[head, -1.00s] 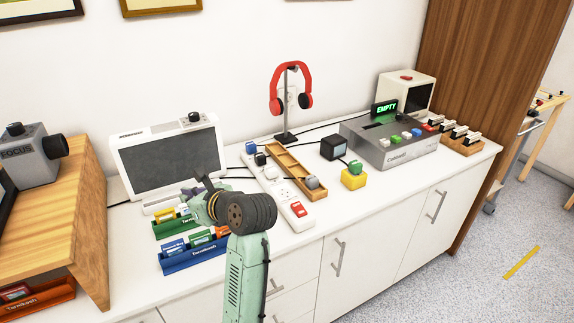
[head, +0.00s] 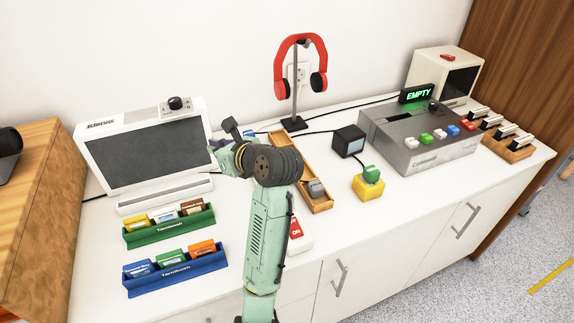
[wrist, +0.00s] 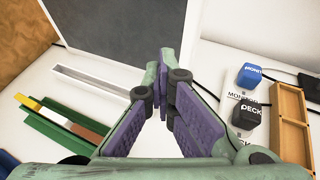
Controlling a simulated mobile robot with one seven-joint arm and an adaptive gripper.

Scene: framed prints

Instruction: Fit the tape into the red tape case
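A green tape case (head: 170,232) stands on the white counter, holding yellow, white and brown tapes. A blue tape case (head: 175,277) in front of it holds blue, green and orange tapes. The green case also shows at the left of the wrist view (wrist: 62,132). The red tape case is not clearly in view now; at most a sliver may show at the bottom left corner. My gripper (wrist: 160,88) looks shut, its purple-padded fingers meeting with nothing visible between them. It hangs above the counter, to the right of the tape cases, in front of the screen.
A white-framed screen (head: 148,155) stands behind the cases. A wooden box (head: 35,210) is at the left. To the right are a wooden tray (head: 318,203), a yellow block (head: 368,188), a headphone stand (head: 294,122) and a grey console (head: 420,145) with an "EMPTY" sign (head: 418,94).

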